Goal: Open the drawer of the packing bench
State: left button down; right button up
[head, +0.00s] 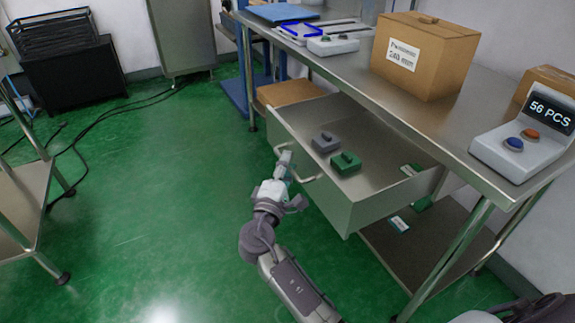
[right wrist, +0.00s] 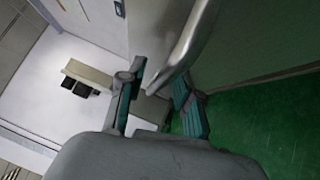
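The packing bench (head: 420,110) is a steel table on the right of the head view. Its drawer (head: 305,165) stands well out from under the top, showing its inside. My right gripper (head: 284,168) is at the drawer's curved handle (head: 314,180), towards its left end. In the right wrist view the handle (right wrist: 190,45) passes between the fingers of my right gripper (right wrist: 158,82), which are drawn in around it. The exact finger contact is hard to see. My left gripper is not in view.
A grey item (head: 325,143) and a green item (head: 346,164) lie in the drawer. A cardboard box (head: 420,60) and a counter display (head: 530,140) stand on the bench. A lower shelf (head: 415,255) is beneath. Green floor (head: 160,200) is clear left of my arm.

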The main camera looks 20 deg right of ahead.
jog(key=v, duration=1.2)
dwell(0.4)
